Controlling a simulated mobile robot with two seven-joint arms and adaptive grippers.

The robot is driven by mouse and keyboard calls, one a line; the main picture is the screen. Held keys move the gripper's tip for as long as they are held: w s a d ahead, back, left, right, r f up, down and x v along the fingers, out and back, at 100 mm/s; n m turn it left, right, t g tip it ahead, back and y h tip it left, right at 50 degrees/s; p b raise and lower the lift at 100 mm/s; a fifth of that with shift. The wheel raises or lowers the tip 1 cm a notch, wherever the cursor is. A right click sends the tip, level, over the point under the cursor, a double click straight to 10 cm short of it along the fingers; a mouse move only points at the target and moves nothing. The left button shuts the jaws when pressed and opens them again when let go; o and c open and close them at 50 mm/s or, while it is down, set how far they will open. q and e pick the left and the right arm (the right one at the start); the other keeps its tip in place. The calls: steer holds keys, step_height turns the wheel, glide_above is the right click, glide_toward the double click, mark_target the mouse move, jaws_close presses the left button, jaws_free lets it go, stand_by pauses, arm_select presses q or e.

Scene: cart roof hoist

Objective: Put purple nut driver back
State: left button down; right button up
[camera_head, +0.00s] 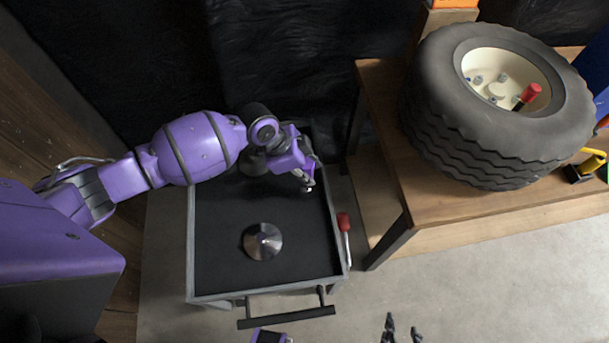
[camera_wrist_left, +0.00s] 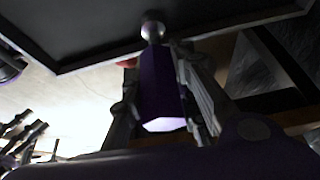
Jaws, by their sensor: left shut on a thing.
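The purple nut driver (camera_wrist_left: 158,85) shows in the left wrist view between my left gripper's fingers (camera_wrist_left: 165,100), its handle along them and its rounded metal end (camera_wrist_left: 152,28) towards the cart's rim. In the head view my left gripper (camera_head: 307,181) is over the right back part of the black cart top (camera_head: 215,225); the driver is mostly hidden there. My right gripper (camera_head: 402,332) is at the bottom edge of the head view, its fingers apart and empty. A red-handled tool (camera_head: 344,222) hangs upright at the cart's right side.
A metal cone (camera_head: 263,241) sits on the cart top. A bar handle (camera_head: 287,317) is at the cart's front. To the right, a wooden table (camera_head: 430,205) bears a large tire (camera_head: 480,140) with a red-handled tool (camera_head: 528,95) in its hub. The floor in front is clear.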

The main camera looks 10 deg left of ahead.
arm_select(q)
steer(key=shift+w+a+f, duration=0.15)
steer(key=shift+f, duration=0.8)
steer(key=shift+w+a+f, duration=0.1)
steer(key=shift+a+f, duration=0.05)
steer(key=shift+f, duration=0.95)
steer(key=c, duration=1.4)
jaws_free()
steer(key=shift+b, duration=0.3)
steer(key=shift+r, duration=0.25)
steer(key=p+v, duration=0.1)
steer(key=v, duration=1)
steer(key=shift+s+a+r, duration=0.1)
steer(key=shift+a+r, duration=0.1)
steer(key=shift+r, duration=0.1)
